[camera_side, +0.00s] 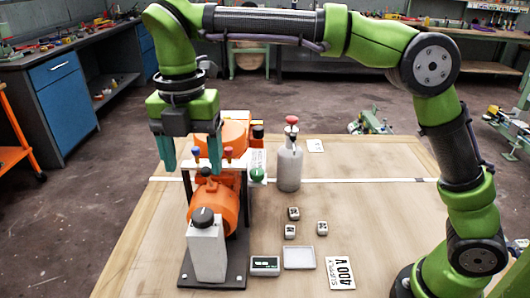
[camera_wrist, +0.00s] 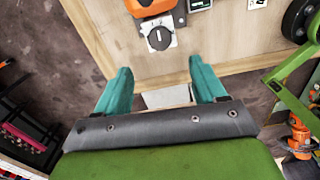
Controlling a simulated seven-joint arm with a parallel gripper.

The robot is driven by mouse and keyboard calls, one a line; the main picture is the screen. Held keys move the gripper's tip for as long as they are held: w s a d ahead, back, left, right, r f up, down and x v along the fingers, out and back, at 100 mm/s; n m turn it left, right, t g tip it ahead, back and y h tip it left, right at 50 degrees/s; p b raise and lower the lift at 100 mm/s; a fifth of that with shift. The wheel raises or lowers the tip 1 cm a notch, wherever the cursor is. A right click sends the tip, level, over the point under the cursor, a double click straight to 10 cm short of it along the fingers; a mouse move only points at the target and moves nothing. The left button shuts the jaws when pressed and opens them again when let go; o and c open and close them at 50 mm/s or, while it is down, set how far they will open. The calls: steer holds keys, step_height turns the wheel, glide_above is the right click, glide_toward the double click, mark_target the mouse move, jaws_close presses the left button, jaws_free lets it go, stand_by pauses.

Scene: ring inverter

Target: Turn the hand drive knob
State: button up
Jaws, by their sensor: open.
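A black round knob (camera_side: 203,217) sits on top of a light grey box (camera_side: 206,250) at the front of the orange machine (camera_side: 222,200). In the wrist view the knob (camera_wrist: 158,38) shows from above with a white line across it. My gripper (camera_side: 191,168) is open and points down, its two teal fingers apart with nothing between them. In the side view it hangs above and behind the knob, close to the machine's upper frame. In the wrist view the knob lies beyond the fingertips of my gripper (camera_wrist: 160,66), apart from them. Whether the fingers touch the frame cannot be told.
A grey bottle with a red top (camera_side: 290,160) stands right of the machine. Several small blocks, a small display (camera_side: 265,265), a pale tray (camera_side: 299,265) and a number plate (camera_side: 340,272) lie on the wooden table (camera_side: 380,215). Blue and red-topped fittings (camera_side: 228,153) rise near my fingers.

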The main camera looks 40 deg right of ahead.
mark_target(202, 214)
step_height(202, 214, down, 11)
steer(key=shift+f, duration=0.2)
steer(key=shift+c, duration=0.5)
steer(key=c, duration=1)
